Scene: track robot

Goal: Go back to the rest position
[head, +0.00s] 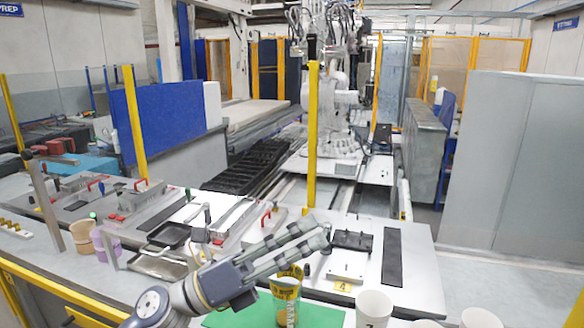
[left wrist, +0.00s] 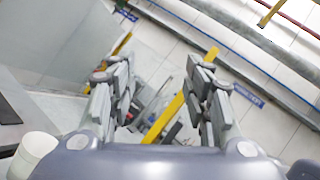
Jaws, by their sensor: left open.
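My left gripper (head: 318,238) reaches in from the lower left in the head view, above the workbench (head: 418,285). Its two long grey fingers point right and slightly up. In the left wrist view the same gripper (left wrist: 160,75) has its fingers spread apart with nothing between them. In the head view the gripper and wrist pass over a yellow can (head: 286,303) on a green mat (head: 328,317), hiding part of the bench behind. My right gripper does not show.
White cups (head: 373,310) stand at the front right; one white cup (left wrist: 38,147) shows in the wrist view. A black bracket (head: 352,241) and black strip (head: 392,258) lie behind. A yellow post (head: 312,150) rises behind the gripper. Trays (head: 168,235) and clamps fill the left.

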